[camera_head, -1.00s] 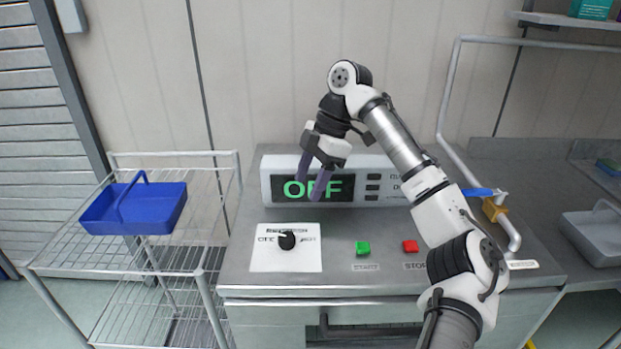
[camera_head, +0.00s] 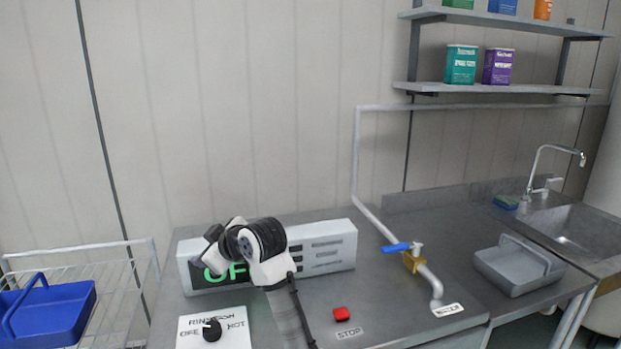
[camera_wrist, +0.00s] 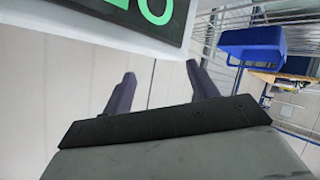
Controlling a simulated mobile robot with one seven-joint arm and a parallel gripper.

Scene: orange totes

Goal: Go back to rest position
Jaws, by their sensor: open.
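My gripper (camera_wrist: 158,88) shows in the wrist view with its two dark fingers apart and nothing between them. In the head view my arm is folded low in front of the control box (camera_head: 322,247), covering part of its green lettering. The fingers are mostly hidden there behind my arm. The box's dark display (camera_wrist: 150,12) shows at the top of the wrist view, near the fingers. The black knob (camera_head: 212,330) on its white plate and the red stop button (camera_head: 341,314) are in front of the box. The green button seen earlier is hidden.
A blue basket (camera_head: 45,318) is on the wire rack (camera_head: 140,262) at left. A pipe with a blue-handled valve (camera_head: 398,247) rises at right. A grey basket (camera_head: 518,268) stands near the sink (camera_head: 575,228). Shelves (camera_head: 500,89) hold several tins. The space above the counter's middle is free.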

